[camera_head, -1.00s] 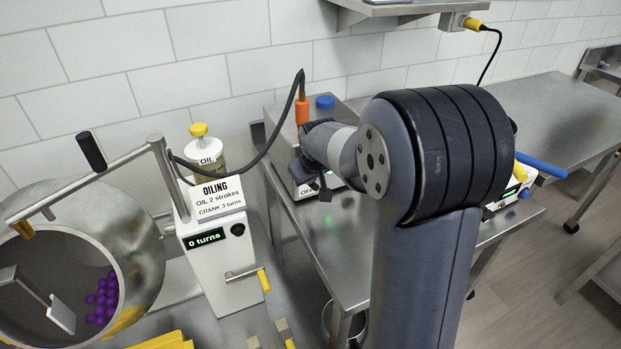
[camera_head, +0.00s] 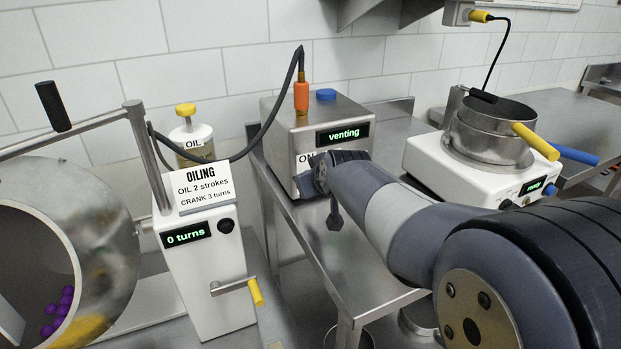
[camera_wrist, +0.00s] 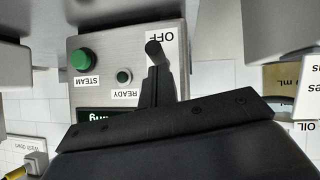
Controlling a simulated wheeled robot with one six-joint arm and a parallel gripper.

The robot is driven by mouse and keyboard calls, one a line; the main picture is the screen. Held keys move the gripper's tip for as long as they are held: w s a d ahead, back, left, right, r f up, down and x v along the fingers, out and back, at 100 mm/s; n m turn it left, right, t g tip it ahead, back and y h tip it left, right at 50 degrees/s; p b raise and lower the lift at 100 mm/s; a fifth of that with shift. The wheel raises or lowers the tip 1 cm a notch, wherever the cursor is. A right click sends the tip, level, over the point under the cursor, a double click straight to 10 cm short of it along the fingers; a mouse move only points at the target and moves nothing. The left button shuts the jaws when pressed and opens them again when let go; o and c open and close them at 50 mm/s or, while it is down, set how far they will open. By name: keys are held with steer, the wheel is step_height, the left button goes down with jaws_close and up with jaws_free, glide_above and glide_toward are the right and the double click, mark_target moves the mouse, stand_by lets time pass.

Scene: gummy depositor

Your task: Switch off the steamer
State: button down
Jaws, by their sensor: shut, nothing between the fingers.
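The steamer (camera_head: 275,125) is a steel box on the steel table, with a blue cap on top and an orange-ended hose. Its display (camera_head: 344,135) reads "venting". My gripper (camera_head: 322,175) is shut and empty at the front panel, covering part of it and its label. The upside-down wrist view shows the panel with a green STEAM button (camera_wrist: 84,60), a READY lamp (camera_wrist: 124,76) and an OFF label (camera_wrist: 168,42). A dark rounded end (camera_wrist: 154,48) shows beside OFF; I cannot tell whether it is a switch lever or my finger. Contact is unclear.
A white oiling unit (camera_head: 205,270) with a crank stands left of the steamer, near a steel drum (camera_head: 105,225). A white heating unit (camera_head: 440,165) with a pot (camera_head: 490,130) stands to the right. A wall shelf (camera_head: 385,12) hangs above.

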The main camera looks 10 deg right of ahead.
steer(key=shift+p, duration=0.55)
steer(key=shift+r, duration=0.1)
steer(key=shift+r+p, duration=0.55)
steer(key=shift+r, duration=0.15)
